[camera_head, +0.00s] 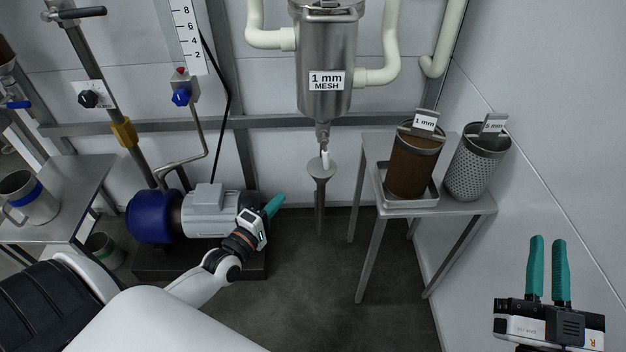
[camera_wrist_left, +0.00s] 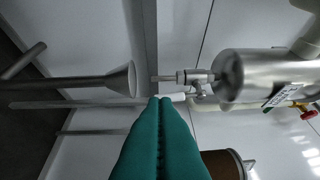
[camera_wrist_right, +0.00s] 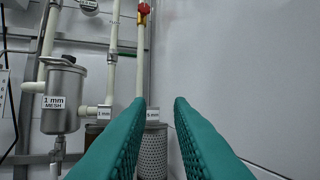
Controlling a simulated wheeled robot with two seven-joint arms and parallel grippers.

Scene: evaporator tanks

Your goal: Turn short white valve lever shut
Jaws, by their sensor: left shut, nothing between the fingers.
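The short white valve lever (camera_head: 325,160) is at the outlet under the steel strainer housing (camera_head: 326,60) marked 1 mm mesh. It seems to point down, roughly along the outlet pipe, above the funnel (camera_head: 320,172). In the left wrist view the white lever (camera_wrist_left: 173,97) shows just beyond my fingertips, partly hidden by them. My left gripper (camera_head: 279,201) is shut and empty, left of the funnel and lower in the head view. Any contact with the lever cannot be seen. My right gripper (camera_head: 549,242) is open and empty at the right, far from the valve.
A steel side table (camera_head: 470,205) right of the funnel holds a brown-coated mesh basket (camera_head: 413,165) in a tray and a perforated basket (camera_head: 477,165). A pump with a grey motor (camera_head: 210,212) stands at left. The right wall is close to my right gripper.

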